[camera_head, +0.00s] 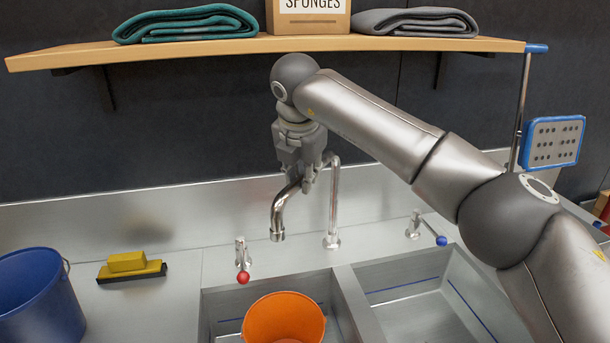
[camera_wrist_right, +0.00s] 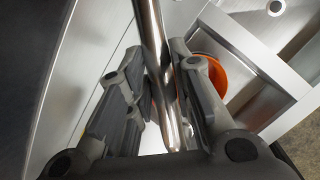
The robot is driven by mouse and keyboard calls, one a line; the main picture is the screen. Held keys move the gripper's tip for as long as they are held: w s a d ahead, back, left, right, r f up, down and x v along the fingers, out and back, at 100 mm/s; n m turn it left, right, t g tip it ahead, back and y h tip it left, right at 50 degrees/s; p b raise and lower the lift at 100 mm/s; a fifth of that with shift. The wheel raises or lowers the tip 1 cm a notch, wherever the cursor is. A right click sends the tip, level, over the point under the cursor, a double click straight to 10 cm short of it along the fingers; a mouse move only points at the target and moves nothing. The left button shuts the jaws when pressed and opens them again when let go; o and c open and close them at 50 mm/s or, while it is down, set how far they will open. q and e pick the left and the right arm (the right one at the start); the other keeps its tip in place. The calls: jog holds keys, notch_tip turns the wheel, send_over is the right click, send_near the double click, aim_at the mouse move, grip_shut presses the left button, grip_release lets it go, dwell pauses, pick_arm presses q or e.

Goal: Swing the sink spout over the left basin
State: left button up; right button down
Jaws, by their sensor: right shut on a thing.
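The chrome sink spout (camera_head: 283,207) rises from its base behind the divider, bends over and points left. Its outlet hangs above the back edge of the left basin (camera_head: 225,302). My right gripper (camera_head: 306,182) is shut on the spout near its upper bend. In the right wrist view the spout (camera_wrist_right: 158,70) runs between the two fingers of my right gripper (camera_wrist_right: 178,95). An orange bucket (camera_head: 284,320) stands in the left basin and partly shows in the right wrist view (camera_wrist_right: 212,75). The right basin (camera_head: 415,300) looks empty. My left gripper is not in view.
A red-knobbed tap (camera_head: 242,255) and a blue-knobbed tap (camera_head: 428,228) flank the spout. A wooden shelf (camera_head: 200,50) with towels and a sponge box hangs above.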

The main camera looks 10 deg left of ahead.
jog(key=shift+r, duration=0.1)
jog(key=c, duration=1.5)
grip_release()
jog(key=shift+o, duration=1.1)
jog(key=shift+a, duration=0.2)
jog(key=shift+d, duration=0.1)
jog(key=v, duration=1.2)
